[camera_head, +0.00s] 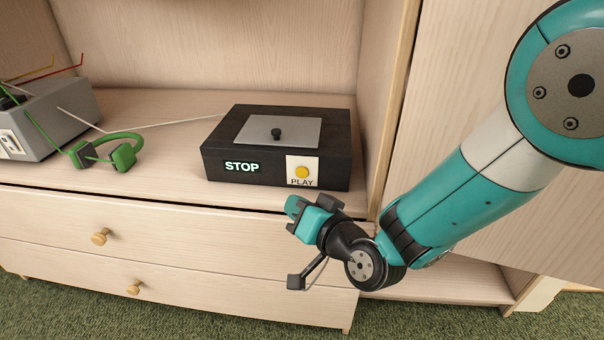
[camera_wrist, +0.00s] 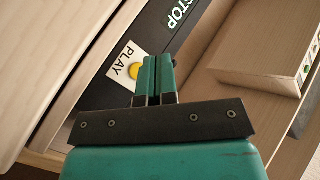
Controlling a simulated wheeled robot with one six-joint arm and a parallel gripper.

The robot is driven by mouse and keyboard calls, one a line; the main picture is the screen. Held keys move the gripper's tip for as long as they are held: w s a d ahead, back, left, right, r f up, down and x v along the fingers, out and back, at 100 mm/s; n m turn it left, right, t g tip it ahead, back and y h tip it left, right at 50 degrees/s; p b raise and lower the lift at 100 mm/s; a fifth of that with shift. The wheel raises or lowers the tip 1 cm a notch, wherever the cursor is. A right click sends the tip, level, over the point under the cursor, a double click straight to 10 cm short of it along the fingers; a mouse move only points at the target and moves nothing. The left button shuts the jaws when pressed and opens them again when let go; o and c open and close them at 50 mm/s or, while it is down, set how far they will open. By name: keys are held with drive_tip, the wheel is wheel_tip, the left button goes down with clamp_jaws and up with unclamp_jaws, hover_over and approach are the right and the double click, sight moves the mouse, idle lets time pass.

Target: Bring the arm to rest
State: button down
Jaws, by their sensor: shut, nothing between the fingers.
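My gripper (camera_head: 296,207) is shut and empty, at the end of my teal arm in the head view. It appears just in front of the shelf edge, below the black player box (camera_head: 222,151). In the wrist view the teal fingers of my gripper (camera_wrist: 155,62) are together, pointing toward the box, with the yellow button (camera_wrist: 134,71) beside their tips. I cannot tell whether they touch it. The box shows a lit STOP sign and a white PLAY label (camera_head: 303,182) with the yellow button (camera_head: 302,172).
A green headset (camera_head: 122,152) and a grey box (camera_head: 58,117) with thin cables stand on the shelf at left. Below are two drawers with round knobs (camera_head: 101,237). A wooden cabinet panel (camera_head: 450,110) stands at right. Green carpet (camera_head: 130,315) covers the floor.

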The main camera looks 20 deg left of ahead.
idle(0.5)
drive_tip(key=s+d+r+n+g+h, duration=0.1)
drive_tip(key=s+d+r+g+h, duration=0.1)
drive_tip(key=d+r, duration=0.35)
drive_tip(key=s+d+r+n+g+h, duration=0.1)
drive_tip(key=s+d+r+g+h, duration=0.15)
drive_tip(key=d, duration=0.55)
drive_tip(key=s+d+r+n+g+h, duration=0.1)
drive_tip(key=s+d+r+h, duration=0.15)
drive_tip(key=d, duration=0.45)
drive_tip(key=s+d+r+g+h, duration=0.2)
drive_tip(key=s+d+g+h, duration=0.1)
drive_tip(key=s+d, duration=0.75)
wheel_tip(320, 180, up, 37)
drive_tip(key=p, duration=3.7)
drive_tip(key=shift+d, duration=0.25)
drive_tip(key=shift+w+f, duration=0.1)
drive_tip(key=shift+f, duration=0.05)
drive_tip(key=shift+a, duration=0.1)
